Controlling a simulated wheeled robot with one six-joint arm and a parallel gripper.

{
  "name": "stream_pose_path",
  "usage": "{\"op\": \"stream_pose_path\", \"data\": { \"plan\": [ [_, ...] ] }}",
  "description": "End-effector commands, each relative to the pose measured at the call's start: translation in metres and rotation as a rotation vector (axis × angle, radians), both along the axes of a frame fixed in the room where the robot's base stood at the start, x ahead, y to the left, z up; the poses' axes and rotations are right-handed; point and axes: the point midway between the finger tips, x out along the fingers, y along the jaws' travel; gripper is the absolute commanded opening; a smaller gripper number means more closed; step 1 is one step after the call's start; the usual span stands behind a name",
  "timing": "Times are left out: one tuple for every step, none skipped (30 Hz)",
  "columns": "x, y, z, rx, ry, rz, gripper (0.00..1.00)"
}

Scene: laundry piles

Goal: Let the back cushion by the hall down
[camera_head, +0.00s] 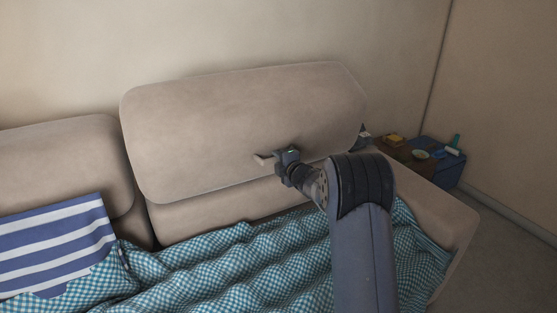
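The beige back cushion (240,125) on the right of the sofa sits higher than the left back cushion (60,160) and is tilted, its right end higher. A beige sofa surface (210,213) shows under its lower edge. My gripper (272,158) is at the front of the raised cushion, low and right of its middle. A small pale tab or bar (262,160) shows at the gripper's tip. My gripper's fingers are too small and hidden to tell whether they are shut on it.
A teal checked blanket (220,265) covers the seat. A blue and white striped cloth (55,245) lies at left. The sofa's right arm (430,205) is bare. Beyond it, a low table (393,150) and a blue box (447,170) hold small items near the corner.

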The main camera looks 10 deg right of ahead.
Motion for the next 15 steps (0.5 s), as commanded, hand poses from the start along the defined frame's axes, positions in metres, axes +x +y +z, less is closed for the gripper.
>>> {"op": "stream_pose_path", "data": {
  "plan": [
    [-0.0001, 0.0, 0.0003, 0.0, 0.0, 0.0, 0.13],
    [-0.0001, 0.0, 0.0003, 0.0, 0.0, 0.0, 0.1],
    [-0.0001, 0.0, 0.0003, 0.0, 0.0, 0.0, 0.07],
    [-0.0001, 0.0, 0.0003, 0.0, 0.0, 0.0, 0.05],
    [-0.0002, -0.0001, 0.0002, 0.0, 0.0, 0.0, 0.02],
    [-0.0002, -0.0002, 0.0002, 0.0, 0.0, 0.0, 0.0],
    [-0.0002, -0.0002, 0.0002, 0.0, 0.0, 0.0, 0.0],
    [-0.0002, -0.0002, 0.0002, 0.0, 0.0, 0.0, 0.0],
    [-0.0002, -0.0002, 0.0002, 0.0, 0.0, 0.0, 0.0],
    [-0.0003, -0.0003, 0.0002, 0.0, 0.0, 0.0, 0.0],
    [-0.0003, -0.0003, 0.0002, 0.0, 0.0, 0.0, 0.0],
    [-0.0003, -0.0003, 0.0002, 0.0, 0.0, 0.0, 0.0],
    [-0.0003, -0.0003, 0.0001, 0.0, 0.0, 0.0, 0.0],
    [-0.0003, -0.0004, 0.0001, 0.0, 0.0, 0.0, 0.0],
    [-0.0004, -0.0004, -0.0001, 0.0, 0.0, 0.0, 0.0]
  ]
}}
